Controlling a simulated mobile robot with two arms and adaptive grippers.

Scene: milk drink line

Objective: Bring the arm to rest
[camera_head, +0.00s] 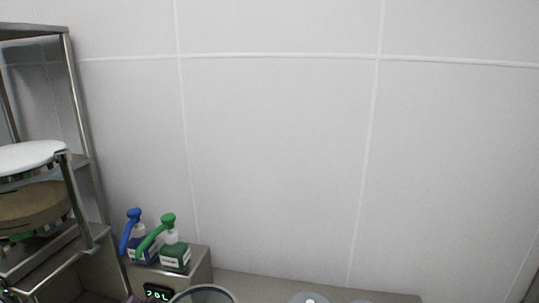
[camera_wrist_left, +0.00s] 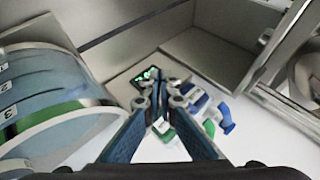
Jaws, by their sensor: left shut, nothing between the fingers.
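My left gripper (camera_wrist_left: 158,84) shows in the left wrist view. Its two blue fingers come together at the tips with nothing between them. It is not visible in the head view. Beyond the fingers are a blue pump bottle (camera_wrist_left: 222,116) and a green pump bottle (camera_wrist_left: 208,127), partly hidden by the fingers. A clear container with numbered marks (camera_wrist_left: 38,92) is close on the left of the gripper. I see no contact with it. My right gripper is in neither view.
In the head view a steel rack (camera_head: 76,105) stands at left. The blue pump bottle (camera_head: 140,250) and green pump bottle (camera_head: 175,254) stand on a steel box with a lit display (camera_head: 158,293). A round rim (camera_head: 203,288) shows at the bottom. Bare wall fills the right.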

